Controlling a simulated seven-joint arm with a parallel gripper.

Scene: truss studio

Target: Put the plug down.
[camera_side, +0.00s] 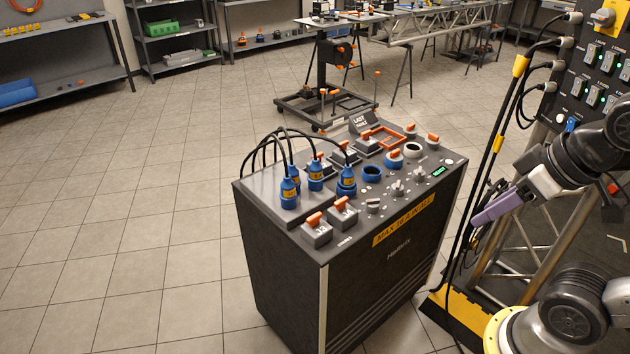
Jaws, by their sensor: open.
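Several blue plugs with yellow labels and black cables stand upright on the left part of the console top. They include a front left plug (289,193), a middle plug (315,174) and a right plug (346,184). I cannot tell which one the task means. My gripper (480,218), with purple fingers, is at the right, beyond the console's right edge and well apart from these plugs. It is open, and no plug shows in it. Its fingers point to the lower left, and the gap between them is hard to see.
The dark console (350,285) has orange-handled switches, a blue ring socket (372,174), a white ring (412,150) and an orange frame (386,138). Black cables with yellow sleeves (498,143) hang beside my gripper from a wall panel (597,70). A wheeled stand (325,105) is behind; the tiled floor at left is clear.

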